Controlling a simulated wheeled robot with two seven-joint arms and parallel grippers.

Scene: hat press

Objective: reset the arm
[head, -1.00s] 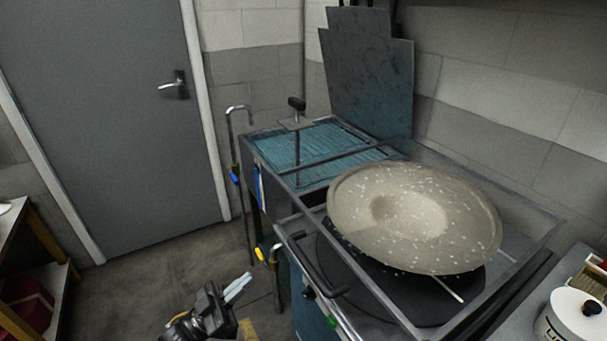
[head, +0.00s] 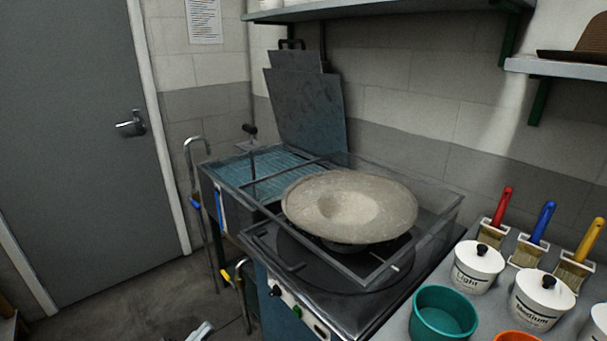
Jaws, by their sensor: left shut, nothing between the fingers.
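My left gripper (head: 201,331) shows only as its pale fingertips at the bottom edge of the head view; the rest of it is cut off. It is shut and holds nothing. It is low, in front of the hat press (head: 297,316) and to its left, apart from it. My right gripper is not in view. A speckled grey-beige hat form (head: 350,203) with a wide brim and a hollow middle rests over the dark round plate of the press. The press's large grey panel (head: 308,110) stands raised at the back.
A counter on the right holds a teal bowl (head: 443,316), white lidded pots (head: 476,268) and several brushes (head: 541,224). A brown hat (head: 590,32) sits on a shelf above. Bent pipes (head: 196,171) stand left of the press. Bare floor lies before the grey door (head: 70,140).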

